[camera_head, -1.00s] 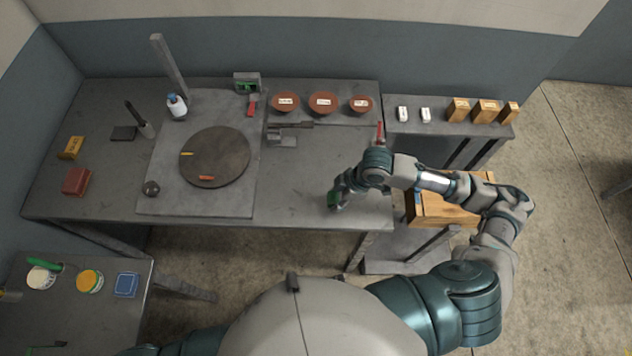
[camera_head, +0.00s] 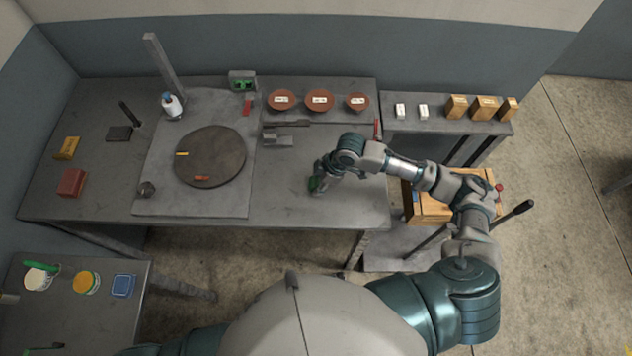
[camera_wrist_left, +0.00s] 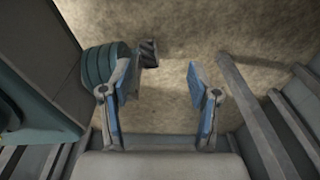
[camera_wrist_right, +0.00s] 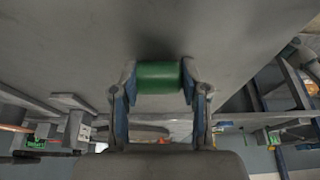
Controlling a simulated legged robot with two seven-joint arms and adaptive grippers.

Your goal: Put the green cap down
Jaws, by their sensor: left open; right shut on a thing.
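The green cap (camera_head: 314,185) is between the fingers of my right gripper (camera_head: 318,183), over the right part of the grey table, near its front. In the right wrist view the cap (camera_wrist_right: 158,78) shows as a green cylinder clamped between both fingertips. A dark shadow lies close beside it on the grey tabletop. I cannot tell whether the cap touches the table. My left gripper (camera_wrist_left: 160,80) is open and empty in the left wrist view, above the floor. It does not show in the head view.
The grey table (camera_head: 285,207) is bare around the cap. A dark turntable (camera_head: 215,165) is to its left. Brown bowls (camera_head: 320,100) stand on a rear shelf, with a grey bracket (camera_head: 280,140) in front. A wooden box (camera_head: 430,208) is to the right, below the arm.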

